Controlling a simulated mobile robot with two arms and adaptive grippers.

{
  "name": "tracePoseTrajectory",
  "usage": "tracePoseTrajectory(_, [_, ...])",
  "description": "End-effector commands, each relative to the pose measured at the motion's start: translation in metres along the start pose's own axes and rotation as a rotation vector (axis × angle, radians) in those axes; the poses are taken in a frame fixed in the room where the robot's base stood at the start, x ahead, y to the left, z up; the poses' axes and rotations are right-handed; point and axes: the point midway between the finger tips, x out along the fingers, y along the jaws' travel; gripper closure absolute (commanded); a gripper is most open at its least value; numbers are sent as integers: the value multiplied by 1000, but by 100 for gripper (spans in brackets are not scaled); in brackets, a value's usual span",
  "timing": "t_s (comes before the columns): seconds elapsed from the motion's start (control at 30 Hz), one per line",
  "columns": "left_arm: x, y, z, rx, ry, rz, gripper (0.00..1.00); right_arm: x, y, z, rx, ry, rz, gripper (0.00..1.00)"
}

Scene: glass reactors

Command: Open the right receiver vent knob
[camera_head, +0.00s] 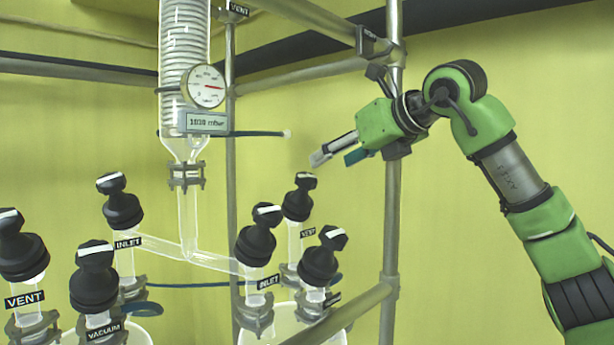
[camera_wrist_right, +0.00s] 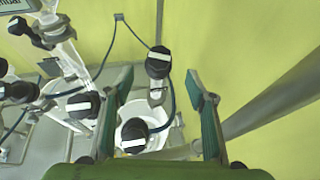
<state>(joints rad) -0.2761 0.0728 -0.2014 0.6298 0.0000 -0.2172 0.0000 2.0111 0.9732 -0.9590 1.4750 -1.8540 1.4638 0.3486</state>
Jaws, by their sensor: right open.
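The right receiver vent knob (camera_head: 299,198) is a black knob with a white stripe on top, on a glass neck labelled VENT, at the back of the right group in the head view. The wrist view shows what looks like the same knob (camera_wrist_right: 158,63), lined up between my fingertips but beyond them. My right gripper (camera_head: 335,157) is open and empty, above and to the right of the knob and apart from it. Its two fingers also show in the wrist view (camera_wrist_right: 157,82). My left gripper is out of view.
Close by are the right inlet knob (camera_head: 257,235) and another black knob (camera_head: 325,256). The gauge column (camera_head: 186,50) stands to the left. A metal post (camera_head: 390,220) stands behind my right wrist, with a rail (camera_head: 340,313) below. Several knobs stand at left.

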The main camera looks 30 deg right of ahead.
Motion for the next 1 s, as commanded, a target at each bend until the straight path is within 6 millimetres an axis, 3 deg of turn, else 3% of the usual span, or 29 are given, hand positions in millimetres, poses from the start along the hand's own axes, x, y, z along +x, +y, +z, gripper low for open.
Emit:
tracePoseTrajectory(0.1, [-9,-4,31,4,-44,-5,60,16,0,0,0,7,0,49])
tracePoseTrajectory(0.27, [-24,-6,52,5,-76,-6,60,47,0,1,0,8,1,49])
tracePoseTrajectory(0.37, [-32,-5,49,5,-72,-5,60,68,1,1,0,8,1,49])
tracePoseTrajectory(0.63, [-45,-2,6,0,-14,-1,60,107,1,0,0,5,2,49])
tracePoseTrajectory(1.0, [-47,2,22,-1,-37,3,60,117,1,-2,0,3,2,49])
